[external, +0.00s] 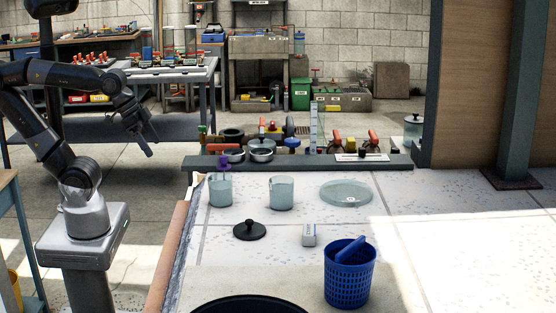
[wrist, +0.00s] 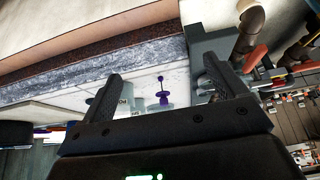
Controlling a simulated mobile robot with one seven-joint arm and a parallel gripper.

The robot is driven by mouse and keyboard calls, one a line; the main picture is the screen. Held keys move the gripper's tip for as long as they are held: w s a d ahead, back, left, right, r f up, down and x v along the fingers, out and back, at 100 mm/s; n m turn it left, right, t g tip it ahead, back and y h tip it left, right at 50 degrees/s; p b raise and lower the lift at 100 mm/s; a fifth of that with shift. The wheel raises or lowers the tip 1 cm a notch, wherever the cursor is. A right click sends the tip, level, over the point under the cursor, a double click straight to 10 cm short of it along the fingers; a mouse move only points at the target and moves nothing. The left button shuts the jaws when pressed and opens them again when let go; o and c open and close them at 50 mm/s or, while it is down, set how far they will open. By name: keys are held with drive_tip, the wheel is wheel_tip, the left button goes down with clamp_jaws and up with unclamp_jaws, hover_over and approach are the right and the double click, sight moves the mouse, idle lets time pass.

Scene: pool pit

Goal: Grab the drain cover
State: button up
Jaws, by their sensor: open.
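A black round disc with a knob on top (external: 249,231), which may be the drain cover, lies flat on the pale tiled deck in the external view. A pale round glass-like dish (external: 335,198) lies farther back to its right. I cannot tell for sure which thing is the drain cover. My gripper (external: 146,146) hangs in the air at the left, tilted downward, well apart from both. In the wrist view my gripper (wrist: 160,84) is open, with nothing between its fingertips. The black disc cannot be made out clearly there.
Two clear beakers (external: 220,193) (external: 282,195), one with a purple tool, stand behind the disc. A small white box (external: 309,236) and a blue basket (external: 346,285) stand right of it. A large black rim (external: 250,303) shows at the front. Fittings crowd the dark ledge (external: 390,160).

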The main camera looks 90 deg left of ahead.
drive_tip(key=shift+o, duration=0.7)
drive_tip(key=w+d+r+m+t+h, duration=0.1)
drive_tip(key=w+d+t+h, duration=0.2)
drive_tip(key=w+d, duration=0.6)
drive_tip(key=w+d+r+m+t+h, duration=0.1)
drive_tip(key=w+d+t+h, duration=0.1)
drive_tip(key=w+d, duration=0.75)
drive_tip(key=d+f+t, duration=0.2)
drive_tip(key=d+f, duration=0.1)
drive_tip(key=d, duration=0.6)
drive_tip(key=n+t+y, duration=0.1)
drive_tip(key=n+y, duration=0.1)
drive_tip(key=y, duration=0.3)
approach(247, 227)
drive_tip(key=shift+s+d+r, duration=0.1)
drive_tip(key=shift+s+r, duration=0.9)
drive_tip(key=shift+s+f, duration=0.1)
drive_tip(key=shift+f, duration=0.1)
drive_tip(key=shift+w+f, duration=0.15)
drive_tip(key=shift+w, duration=0.1)
drive_tip(key=x, duration=0.5)
drive_tip(key=shift+d+x, duration=0.15)
drive_tip(key=shift+x, duration=1.15)
drive_tip(key=shift+d+x, duration=0.15)
drive_tip(key=shift+x, duration=1.15)
drive_tip(key=shift+c, duration=0.4)
